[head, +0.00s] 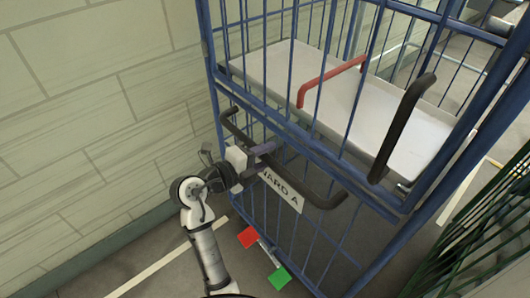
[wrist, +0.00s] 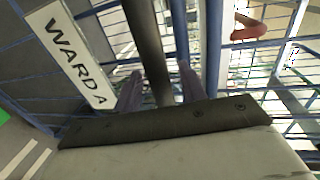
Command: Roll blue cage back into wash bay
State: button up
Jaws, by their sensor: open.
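The blue cage (head: 290,140) stands upright on the floor beside the wall, with a pale shelf (head: 262,72) inside. A black handle bar (head: 325,200) runs across its near side, above a white "WARD A" label (head: 281,189); the label also shows in the wrist view (wrist: 68,52). My gripper (head: 266,148) is open at the left part of this bar. In the wrist view, the dark bar (wrist: 146,45) passes between the two open fingers (wrist: 160,88); contact cannot be told. I cannot pick out the wash bay.
A pale block wall (head: 90,110) is close on the left. A red pedal (head: 248,237) and a green pedal (head: 280,278) sit low on the cage. Dark green mesh (head: 490,235) stands at right. White floor lines (head: 150,268) flank the cage.

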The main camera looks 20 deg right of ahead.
jog(key=shift+d, duration=0.2)
jog(key=shift+f, duration=0.1)
grip_shut()
